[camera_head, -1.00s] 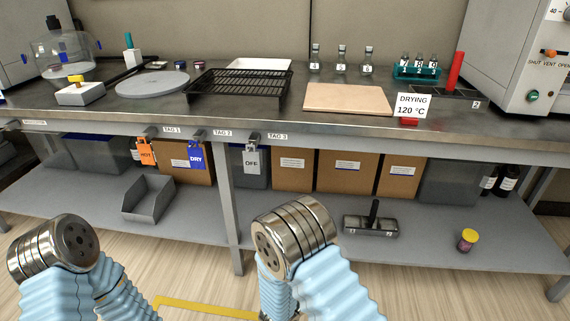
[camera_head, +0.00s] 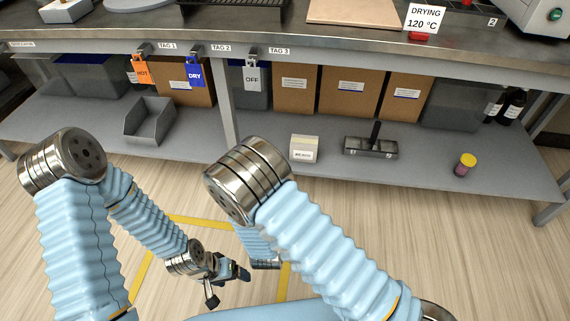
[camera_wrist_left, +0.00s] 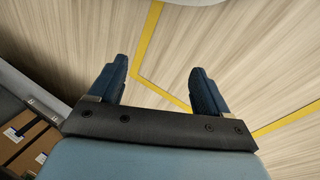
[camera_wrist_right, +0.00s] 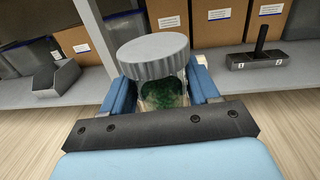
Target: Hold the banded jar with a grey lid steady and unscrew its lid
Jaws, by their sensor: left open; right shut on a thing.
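The jar (camera_wrist_right: 163,97) with a ribbed grey lid (camera_wrist_right: 153,57) stands between the fingers of my right gripper (camera_wrist_right: 161,90), which is shut on its body below the lid. Green contents show through the clear jar wall; its band cannot be made out. The lid is on the jar. In the head view the jar is hidden behind my right arm. My left gripper (camera_head: 229,286) is open and empty, low over the floor, and apart from the jar. Its spread fingers also show in the left wrist view (camera_wrist_left: 158,70), with only floor between them.
A bench (camera_head: 300,40) with a lower shelf (camera_head: 200,155) stands ahead. The shelf holds a grey bin (camera_head: 150,122), a small carton (camera_head: 303,149), a dark handled block (camera_head: 371,146) and a yellow-lidded jar (camera_head: 464,165). Yellow tape (camera_head: 139,275) marks the otherwise clear floor.

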